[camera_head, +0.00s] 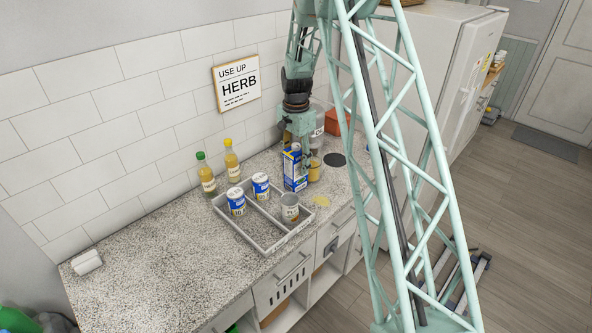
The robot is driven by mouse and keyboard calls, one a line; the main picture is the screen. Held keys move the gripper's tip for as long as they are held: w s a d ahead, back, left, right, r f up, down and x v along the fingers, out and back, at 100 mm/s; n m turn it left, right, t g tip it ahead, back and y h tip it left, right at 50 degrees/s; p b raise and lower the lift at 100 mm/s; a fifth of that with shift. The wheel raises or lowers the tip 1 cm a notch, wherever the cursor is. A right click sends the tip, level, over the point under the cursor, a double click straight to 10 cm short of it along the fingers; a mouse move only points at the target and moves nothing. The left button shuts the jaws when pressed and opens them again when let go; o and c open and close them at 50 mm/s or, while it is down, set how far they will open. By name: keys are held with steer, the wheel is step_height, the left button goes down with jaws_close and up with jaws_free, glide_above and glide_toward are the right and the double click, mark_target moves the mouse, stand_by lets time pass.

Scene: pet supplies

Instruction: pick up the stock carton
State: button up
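The stock carton (294,173) is a blue and white box standing upright on the speckled counter, just behind the tray's right end. My gripper (299,146) points down at the top of the carton. A greenish finger shows along the carton's upper right side. The far side of the carton is hidden, so I cannot tell whether the fingers are closed on it. The carton appears to rest on the counter.
A divided grey tray (243,233) in front holds two blue-white cans (236,203) and a grey can (290,208). A yellow jar (315,170) stands close right of the carton. Two bottles (206,178) stand by the wall.

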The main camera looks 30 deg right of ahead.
steer(key=c, duration=1.2)
steer(key=shift+r, duration=0.25)
